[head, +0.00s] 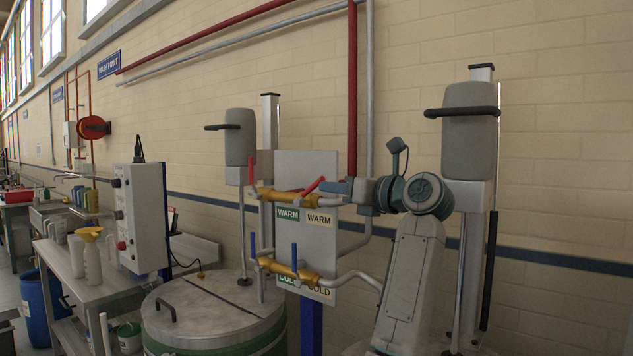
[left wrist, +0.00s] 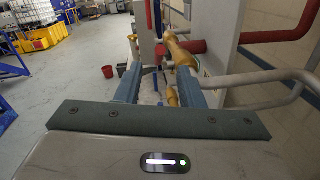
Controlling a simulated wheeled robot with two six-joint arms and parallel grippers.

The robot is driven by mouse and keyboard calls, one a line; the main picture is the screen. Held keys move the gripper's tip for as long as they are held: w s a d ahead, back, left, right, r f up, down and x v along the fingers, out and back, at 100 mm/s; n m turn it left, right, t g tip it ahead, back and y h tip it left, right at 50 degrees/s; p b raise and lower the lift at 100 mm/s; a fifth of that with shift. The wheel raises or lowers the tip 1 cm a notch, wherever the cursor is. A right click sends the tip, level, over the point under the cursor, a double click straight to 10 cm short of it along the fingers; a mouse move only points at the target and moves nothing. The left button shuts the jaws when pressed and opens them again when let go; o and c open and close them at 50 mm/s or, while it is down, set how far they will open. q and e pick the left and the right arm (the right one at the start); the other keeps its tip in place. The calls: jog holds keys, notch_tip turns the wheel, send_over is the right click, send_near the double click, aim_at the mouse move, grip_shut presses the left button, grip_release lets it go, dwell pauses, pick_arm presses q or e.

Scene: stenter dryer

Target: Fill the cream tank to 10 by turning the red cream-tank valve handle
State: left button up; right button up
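The valve board (head: 325,222) carries green and cream WARM labels above COLD labels. The red valve handle on the cream side (head: 313,186) is tilted, its raised end pointing right, on the upper brass pipework. My left gripper (head: 330,187) comes from the right, its tips close to this handle's raised end. In the left wrist view my left gripper (left wrist: 158,75) has its fingers apart, with a red bar (left wrist: 192,47) just beyond the tips. I cannot tell whether they touch. Another red handle (head: 252,167) stands upright to the left. My right gripper is out of view.
Blue handles (head: 294,258) stand upright on the lower brass pipe. A lidded round tank with a green band (head: 215,310) is below left. A control box (head: 140,215) stands by the bench. A red pipe (head: 352,90) drops behind the board. My arm covers the lower right.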

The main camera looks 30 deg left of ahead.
aim_at(315, 185)
pick_arm(q)
jog(key=a, duration=0.2)
jog(key=a+p, duration=0.1)
jog(key=a, duration=0.1)
jog(key=w+a+p, duration=0.1)
jog(key=a, duration=0.1)
jog(key=shift+r, duration=0.1)
jog(key=shift+w+a, duration=0.1)
jog(key=shift+a, duration=0.3)
jog(key=c, duration=0.6)
grip_shut()
